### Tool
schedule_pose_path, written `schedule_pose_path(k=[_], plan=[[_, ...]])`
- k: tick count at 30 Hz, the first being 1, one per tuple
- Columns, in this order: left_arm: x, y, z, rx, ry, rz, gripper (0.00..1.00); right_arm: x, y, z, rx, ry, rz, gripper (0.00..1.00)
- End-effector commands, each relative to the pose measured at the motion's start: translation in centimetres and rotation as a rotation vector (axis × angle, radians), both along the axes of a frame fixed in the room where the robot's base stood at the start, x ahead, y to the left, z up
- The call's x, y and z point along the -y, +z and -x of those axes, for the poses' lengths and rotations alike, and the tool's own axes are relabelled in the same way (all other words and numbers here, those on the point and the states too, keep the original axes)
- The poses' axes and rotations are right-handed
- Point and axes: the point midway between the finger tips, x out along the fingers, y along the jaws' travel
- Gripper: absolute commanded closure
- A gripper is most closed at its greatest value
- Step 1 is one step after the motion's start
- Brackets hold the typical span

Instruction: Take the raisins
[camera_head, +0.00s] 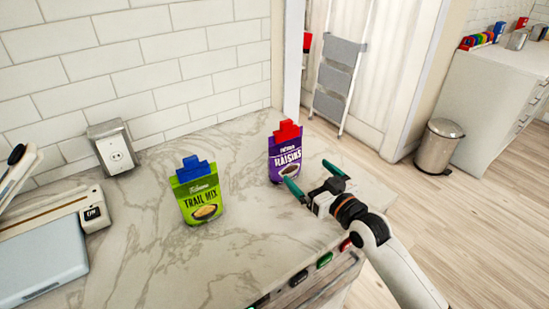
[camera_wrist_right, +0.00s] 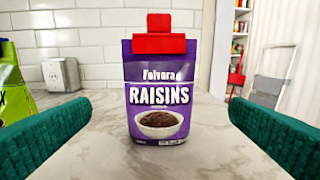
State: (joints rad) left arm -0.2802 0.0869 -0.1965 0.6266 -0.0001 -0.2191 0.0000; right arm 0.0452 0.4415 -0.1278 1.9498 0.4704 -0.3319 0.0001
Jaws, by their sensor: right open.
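A purple raisins pouch (camera_head: 285,158) with a red clip on top stands upright on the marble counter, near its right end. My right gripper (camera_head: 314,179) is open just in front of and to the right of the pouch. In the right wrist view the raisins pouch (camera_wrist_right: 158,95) stands centred beyond the two green fingers of my right gripper (camera_wrist_right: 158,120), with space on both sides. Nothing is between the fingertips. My left gripper does not show.
A green trail mix pouch (camera_head: 199,197) with a blue clip stands on the counter (camera_head: 150,260) to the left. A white-and-blue device (camera_head: 45,260) lies at the far left. A trash can (camera_head: 438,146) stands on the floor.

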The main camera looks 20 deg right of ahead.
Motion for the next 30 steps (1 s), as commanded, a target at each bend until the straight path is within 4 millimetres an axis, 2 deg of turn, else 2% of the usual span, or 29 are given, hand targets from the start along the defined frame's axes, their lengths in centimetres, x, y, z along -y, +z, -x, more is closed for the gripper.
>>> schedule_pose_path(k=[4,9,12,17,24,30], plan=[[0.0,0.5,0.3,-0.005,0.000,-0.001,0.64,-0.5,0.3,-1.8,0.003,0.000,-0.003,0.00],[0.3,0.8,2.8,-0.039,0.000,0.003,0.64,-1.4,0.3,-4.7,0.002,0.000,-0.003,0.00],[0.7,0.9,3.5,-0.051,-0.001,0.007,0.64,-1.7,0.2,-5.9,0.001,0.001,-0.002,0.00],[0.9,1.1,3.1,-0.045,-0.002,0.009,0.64,-2.0,0.1,-6.8,0.001,0.000,-0.001,0.00],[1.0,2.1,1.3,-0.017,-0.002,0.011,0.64,-3.0,0.1,-10.0,0.001,0.000,-0.001,0.00],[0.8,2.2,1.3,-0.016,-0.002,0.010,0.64,-3.4,0.0,-11.4,0.001,0.001,-0.001,0.00]])
